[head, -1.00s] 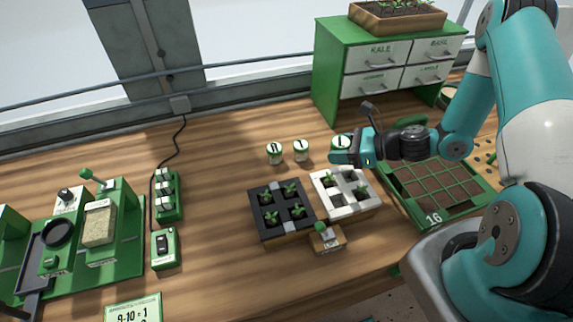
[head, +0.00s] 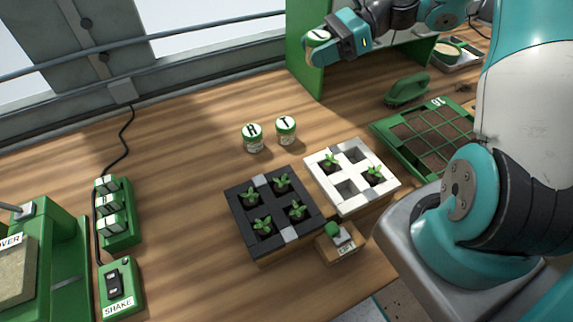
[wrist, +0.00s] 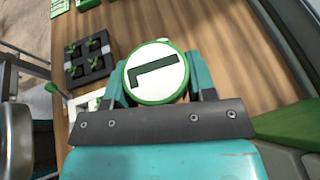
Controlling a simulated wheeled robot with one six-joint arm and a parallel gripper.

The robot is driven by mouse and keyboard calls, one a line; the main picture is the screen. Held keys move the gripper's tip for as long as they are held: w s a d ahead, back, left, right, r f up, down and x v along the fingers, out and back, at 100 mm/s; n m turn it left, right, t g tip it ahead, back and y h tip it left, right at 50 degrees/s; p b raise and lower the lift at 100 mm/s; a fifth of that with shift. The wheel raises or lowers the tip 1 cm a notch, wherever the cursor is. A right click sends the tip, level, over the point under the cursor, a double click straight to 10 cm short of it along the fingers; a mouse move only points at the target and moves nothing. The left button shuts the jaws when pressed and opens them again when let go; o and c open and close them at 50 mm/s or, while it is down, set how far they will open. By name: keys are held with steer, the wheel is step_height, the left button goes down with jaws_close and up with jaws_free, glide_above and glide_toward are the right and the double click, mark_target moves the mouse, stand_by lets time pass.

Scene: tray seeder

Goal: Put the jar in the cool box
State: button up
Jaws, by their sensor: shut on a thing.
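A jar (head: 316,37) with a white lid and green rim is held in my gripper (head: 326,46), raised above the bench at the top of the head view, in front of the green cabinet. The jar's body is mostly hidden there. Two similar lettered jars (head: 253,137) (head: 286,131) stand upright on the bench, apart from my gripper. I cannot make out a cool box in these views.
A black seedling tray (head: 235,228) and a white one (head: 392,185) stand mid-bench beside a small lift switch (head: 338,245). Green switch boxes (head: 118,287) are left. Bench behind the jars is clear.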

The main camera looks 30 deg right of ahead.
mark_target(311, 134)
steer(key=shift+s+f, duration=0.2)
step_height(311, 134, down, 19)
steer(key=shift+f, duration=0.1)
stand_by(0.3)
steer(key=shift+f, duration=0.15)
steer(key=o, duration=0.9)
steer(key=shift+o, duration=0.2)
